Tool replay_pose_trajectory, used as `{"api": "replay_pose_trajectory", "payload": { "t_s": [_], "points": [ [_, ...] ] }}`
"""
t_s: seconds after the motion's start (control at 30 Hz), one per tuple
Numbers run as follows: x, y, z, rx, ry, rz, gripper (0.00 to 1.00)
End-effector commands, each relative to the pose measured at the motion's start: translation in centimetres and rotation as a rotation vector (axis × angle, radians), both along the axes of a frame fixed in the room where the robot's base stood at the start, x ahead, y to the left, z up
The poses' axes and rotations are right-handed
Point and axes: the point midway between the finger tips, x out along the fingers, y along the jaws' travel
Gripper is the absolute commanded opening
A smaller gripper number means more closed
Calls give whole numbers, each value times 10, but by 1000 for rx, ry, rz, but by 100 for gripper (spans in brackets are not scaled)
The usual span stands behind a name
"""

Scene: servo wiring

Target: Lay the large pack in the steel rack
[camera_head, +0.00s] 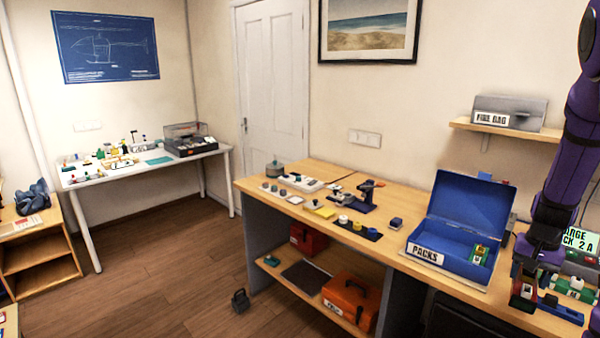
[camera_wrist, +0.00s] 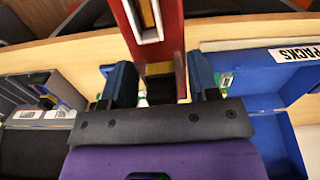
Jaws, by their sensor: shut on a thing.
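My gripper (camera_head: 525,270) hangs over the right end of the wooden bench, beside the open blue box. It is shut on a dark red block (camera_head: 522,294), which I take to be the large pack. In the wrist view the red pack (camera_wrist: 160,65) stands out between the two blue-grey fingers (camera_wrist: 162,85), with a pale-framed end. A grey rack-like holder (camera_wrist: 62,92) with white labels shows at the left of the wrist view, apart from the pack; I take it to be the steel rack. In the head view my arm partly covers that area.
The open blue box (camera_head: 433,256) marked PACKS holds a green-and-white pack (camera_head: 480,254). A blue tray (camera_head: 561,309) lies right of the pack. A grey fire bag box (camera_head: 508,112) sits on the wall shelf.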

Motion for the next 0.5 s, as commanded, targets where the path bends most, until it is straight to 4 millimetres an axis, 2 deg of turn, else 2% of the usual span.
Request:
{"api": "replay_pose_trajectory", "payload": {
  "t_s": [0.27,0.5],
  "points": [
    [18,18,-9,-3,1,64,0],
    [44,50,-25,-6,4,164,0]
  ]
}}
